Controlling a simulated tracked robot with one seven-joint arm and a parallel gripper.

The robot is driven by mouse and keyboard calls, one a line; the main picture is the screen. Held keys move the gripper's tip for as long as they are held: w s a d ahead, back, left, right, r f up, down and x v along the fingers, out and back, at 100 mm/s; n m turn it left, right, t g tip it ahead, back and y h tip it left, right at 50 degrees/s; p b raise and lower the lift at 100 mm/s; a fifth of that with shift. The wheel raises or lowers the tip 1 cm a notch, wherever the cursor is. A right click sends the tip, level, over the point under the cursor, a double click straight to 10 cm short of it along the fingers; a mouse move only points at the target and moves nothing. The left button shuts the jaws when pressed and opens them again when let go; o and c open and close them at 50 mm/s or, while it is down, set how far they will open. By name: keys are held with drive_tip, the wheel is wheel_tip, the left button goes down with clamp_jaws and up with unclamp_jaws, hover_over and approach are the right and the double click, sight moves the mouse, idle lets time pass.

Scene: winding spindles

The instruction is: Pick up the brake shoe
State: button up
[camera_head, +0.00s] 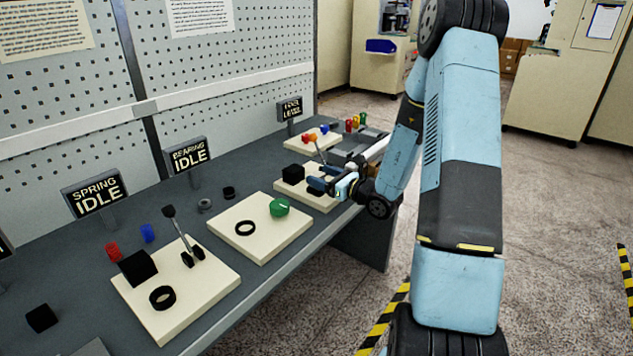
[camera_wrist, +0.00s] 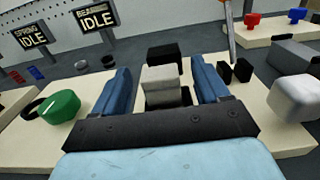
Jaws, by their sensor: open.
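A pale grey block with dark parts at its lower right, which looks like the brake shoe (camera_wrist: 160,80), stands between the two blue fingers of my gripper (camera_wrist: 160,72) in the wrist view. My gripper is open, one finger on each side of the block, with a visible gap at each. A black block (camera_wrist: 165,56) stands just behind it; it also shows in the head view (camera_head: 293,173), on a cream board. In the head view my gripper (camera_head: 322,183) is low over that board and hides the pale block. I cannot tell whether the fingers touch the board.
A green knob (camera_head: 279,207) and a black ring (camera_head: 245,228) are on the neighbouring board (camera_head: 270,240). A lever with an orange handle (camera_wrist: 229,35) rises right of my gripper. A rounded pale block (camera_wrist: 294,98) is farther right. The bench's front edge is close to my arm.

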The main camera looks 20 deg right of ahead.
drive_tip(key=shift+x, duration=1.95)
drive_tip(key=shift+s+f, duration=0.1)
drive_tip(key=c, duration=1.2)
